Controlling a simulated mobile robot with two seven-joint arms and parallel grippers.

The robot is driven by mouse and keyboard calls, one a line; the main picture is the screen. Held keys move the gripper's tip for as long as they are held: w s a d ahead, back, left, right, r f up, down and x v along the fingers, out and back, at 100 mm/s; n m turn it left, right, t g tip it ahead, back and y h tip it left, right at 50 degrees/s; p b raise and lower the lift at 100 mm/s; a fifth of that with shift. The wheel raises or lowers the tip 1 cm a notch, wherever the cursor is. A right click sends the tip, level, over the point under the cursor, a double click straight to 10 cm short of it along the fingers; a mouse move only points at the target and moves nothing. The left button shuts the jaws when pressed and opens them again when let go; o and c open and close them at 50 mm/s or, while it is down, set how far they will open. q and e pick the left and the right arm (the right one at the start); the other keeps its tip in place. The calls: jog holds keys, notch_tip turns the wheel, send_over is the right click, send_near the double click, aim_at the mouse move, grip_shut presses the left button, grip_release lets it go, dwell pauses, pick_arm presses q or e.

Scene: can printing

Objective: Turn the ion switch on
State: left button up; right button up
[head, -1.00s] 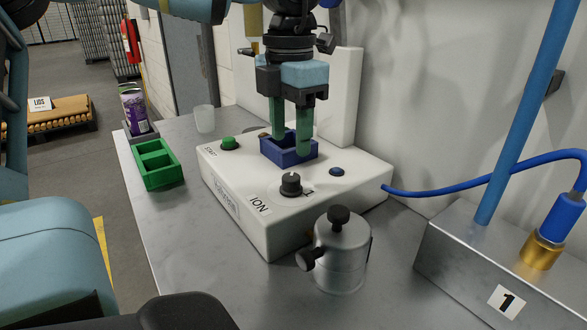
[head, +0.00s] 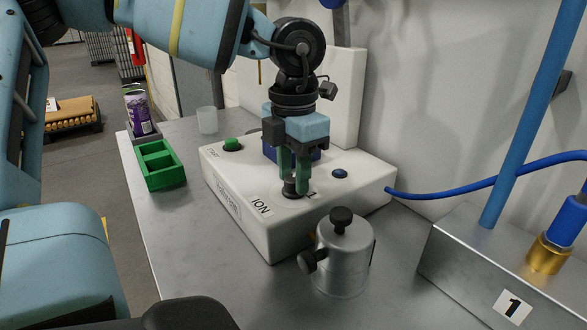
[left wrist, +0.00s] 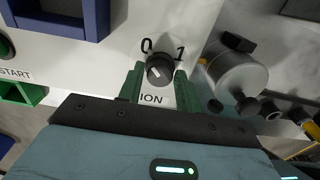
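The ion switch is a black round knob with a white pointer mark, on top of a white machine (head: 240,203) labelled ION. In the left wrist view the knob (left wrist: 160,69) sits between printed 0 and 1, and its mark slants toward the 0 side. My left gripper (head: 294,190) points down over the knob. In the left wrist view its green fingers (left wrist: 160,80) stand apart, one on each side of the knob. Contact with the knob is not clear. My right gripper is not in view.
A green START button (head: 232,144), a blue button (head: 340,174) and a blue holder (left wrist: 98,20) are on the machine. A metal canister (head: 342,260) stands close in front of it. A green tray (head: 160,165) and a translucent cup (head: 207,120) are left. A blue hose (head: 440,193) runs right.

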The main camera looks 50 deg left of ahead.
pick_arm(q)
jog(key=c, duration=0.6)
jog(key=shift+o, duration=0.2)
jog(key=shift+m, duration=0.4)
jog(key=m, duration=0.2)
jog(key=shift+m, duration=0.4)
jog(key=m, duration=0.3)
jog(key=shift+m+b, duration=0.35)
jog(key=shift+m, duration=0.05)
jog(key=m, duration=1)
jog(key=shift+m, duration=0.4)
